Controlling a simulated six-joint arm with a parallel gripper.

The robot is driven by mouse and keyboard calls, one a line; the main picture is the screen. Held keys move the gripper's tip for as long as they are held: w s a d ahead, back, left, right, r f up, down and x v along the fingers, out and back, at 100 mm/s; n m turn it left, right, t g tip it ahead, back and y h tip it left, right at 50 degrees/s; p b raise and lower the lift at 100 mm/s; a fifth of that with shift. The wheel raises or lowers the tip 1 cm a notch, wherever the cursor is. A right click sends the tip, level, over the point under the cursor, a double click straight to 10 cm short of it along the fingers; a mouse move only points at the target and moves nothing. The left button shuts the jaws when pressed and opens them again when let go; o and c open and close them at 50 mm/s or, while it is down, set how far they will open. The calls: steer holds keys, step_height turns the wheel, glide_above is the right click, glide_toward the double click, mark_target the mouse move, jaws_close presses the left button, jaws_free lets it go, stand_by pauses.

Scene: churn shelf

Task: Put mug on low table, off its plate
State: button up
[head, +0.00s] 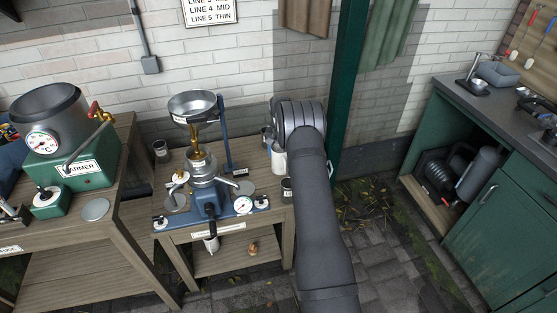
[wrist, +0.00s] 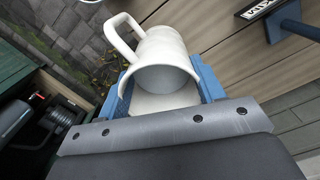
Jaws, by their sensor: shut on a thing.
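A white mug (wrist: 165,55) with a large side handle is held between the blue fingers of my gripper (wrist: 165,82) in the wrist view. Its open mouth faces the camera. In the head view the mug (head: 279,160) shows partly at the right end of the middle wooden table (head: 268,214), beside my arm. My arm hides most of my gripper there. I cannot tell whether the mug touches the tabletop. Flat round grey discs lie on the middle table (head: 176,204) and the left table (head: 95,209); I cannot tell which, if any, is the mug's plate.
A blue machine with a metal bowl (head: 194,104) and a gauge fills much of the middle table. A dark jar (head: 287,189) stands by my arm. A green warmer (head: 75,162) is on the left table. A green post (head: 346,90) and cabinet (head: 490,225) are right.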

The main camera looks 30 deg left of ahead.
mark_target(279, 159)
steer(key=shift+a+f, duration=0.15)
steer(key=shift+f, duration=1.9)
steer(key=shift+f, duration=0.15)
steer(key=o, duration=1.7)
steer(key=r, duration=1.2)
steer(key=shift+w+a+r, duration=0.1)
steer(key=shift+w+r, duration=0.05)
steer(key=shift+w, duration=0.05)
steer(key=f, duration=1.1)
steer(key=shift+s+f, duration=0.25)
steer(key=shift+f, duration=0.15)
steer(key=shift+r, duration=1.8)
